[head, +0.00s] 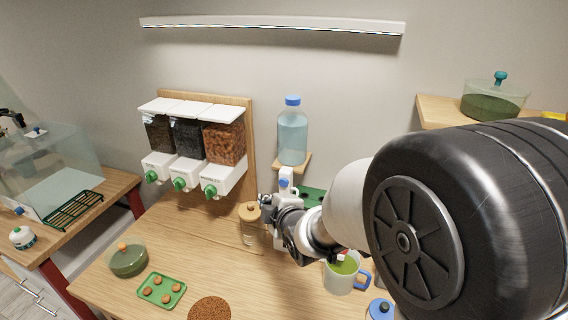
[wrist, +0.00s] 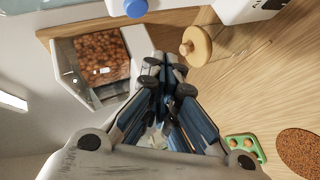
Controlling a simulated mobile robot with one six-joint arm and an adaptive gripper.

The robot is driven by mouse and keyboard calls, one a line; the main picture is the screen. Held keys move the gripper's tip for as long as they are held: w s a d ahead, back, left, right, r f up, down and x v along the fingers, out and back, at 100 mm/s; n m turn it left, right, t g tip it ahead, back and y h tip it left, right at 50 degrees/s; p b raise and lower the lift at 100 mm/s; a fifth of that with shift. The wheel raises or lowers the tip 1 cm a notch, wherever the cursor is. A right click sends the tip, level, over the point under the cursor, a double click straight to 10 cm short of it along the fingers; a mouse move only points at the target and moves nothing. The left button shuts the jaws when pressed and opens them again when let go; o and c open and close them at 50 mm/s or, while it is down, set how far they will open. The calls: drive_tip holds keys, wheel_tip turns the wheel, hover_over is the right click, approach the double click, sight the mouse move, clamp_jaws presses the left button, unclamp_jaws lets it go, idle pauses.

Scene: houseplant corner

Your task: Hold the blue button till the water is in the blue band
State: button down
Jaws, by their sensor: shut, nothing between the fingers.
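A bottle of bluish water (head: 292,138) with a blue cap stands on a small wooden wall shelf. Below it is a white dispenser (head: 286,173) with a blue button (head: 284,183); the button also shows at the top edge of the wrist view (wrist: 136,8). My gripper (head: 268,206) is shut and empty, just in front of and below the button, apart from it in the wrist view. In the wrist view its fingertips (wrist: 163,72) are together. No blue band can be made out.
A wooden-lidded jar (head: 249,213) stands close to my gripper. Three dry-food dispensers (head: 203,172) hang on the left. A green tray (head: 162,290), a green lidded bowl (head: 128,261) and a brown round mat (head: 209,309) lie on the wooden table. My arm hides the table's right side.

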sight(283, 183)
drive_tip(key=shift+w+d, duration=0.25)
drive_tip(key=shift+w, duration=0.45)
drive_tip(key=shift+w+d, duration=0.25)
drive_tip(key=shift+w, duration=0.45)
drive_tip(key=shift+w+d, duration=0.25)
drive_tip(key=shift+w, duration=0.45)
drive_tip(key=shift+w+d, duration=0.1)
drive_tip(key=shift+w, duration=0.3)
drive_tip(key=shift+w+d, duration=0.15)
drive_tip(key=shift+w, duration=0.35)
idle(5.0)
